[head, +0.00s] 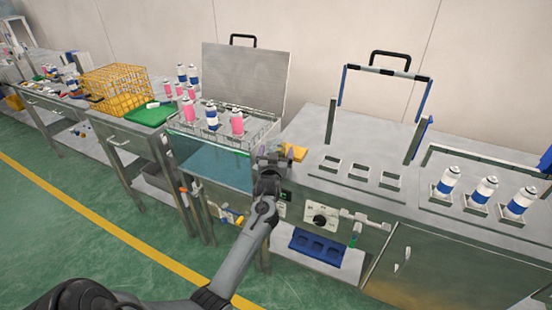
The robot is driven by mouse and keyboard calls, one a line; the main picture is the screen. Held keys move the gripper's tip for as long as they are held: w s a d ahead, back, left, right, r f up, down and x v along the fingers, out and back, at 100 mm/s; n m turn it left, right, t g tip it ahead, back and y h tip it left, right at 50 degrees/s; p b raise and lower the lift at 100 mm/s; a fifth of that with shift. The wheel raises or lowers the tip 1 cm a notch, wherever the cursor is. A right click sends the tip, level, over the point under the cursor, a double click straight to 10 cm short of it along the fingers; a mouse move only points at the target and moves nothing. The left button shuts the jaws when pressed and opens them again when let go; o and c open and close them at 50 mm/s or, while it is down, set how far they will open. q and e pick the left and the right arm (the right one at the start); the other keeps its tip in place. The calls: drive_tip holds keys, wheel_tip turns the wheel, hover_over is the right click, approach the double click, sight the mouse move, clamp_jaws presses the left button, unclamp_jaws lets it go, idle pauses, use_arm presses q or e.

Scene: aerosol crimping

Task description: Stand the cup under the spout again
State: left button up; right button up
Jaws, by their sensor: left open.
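My left gripper (272,160) is open at the front right corner of the water bath, just left of a yellow-orange block or cloth (295,152). Nothing shows between its fingers, though the view is small. A small yellow fitting (239,220), possibly the spout, shows low under the bath, left of my forearm. I cannot make out a cup for certain; my arm hides part of the area by that fitting. My right gripper is not in view.
A wire rack (262,130) with pink and blue-white cans sits over the bath (215,165). A steel bench (330,190) stands to the right, with a blue holed tray (318,249) on its lower shelf. A yellow wire basket (115,88) stands left. The green floor is clear in front.

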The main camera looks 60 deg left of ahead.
use_arm(q)
drive_tip(key=c, duration=1.1)
drive_tip(key=shift+o, duration=0.2)
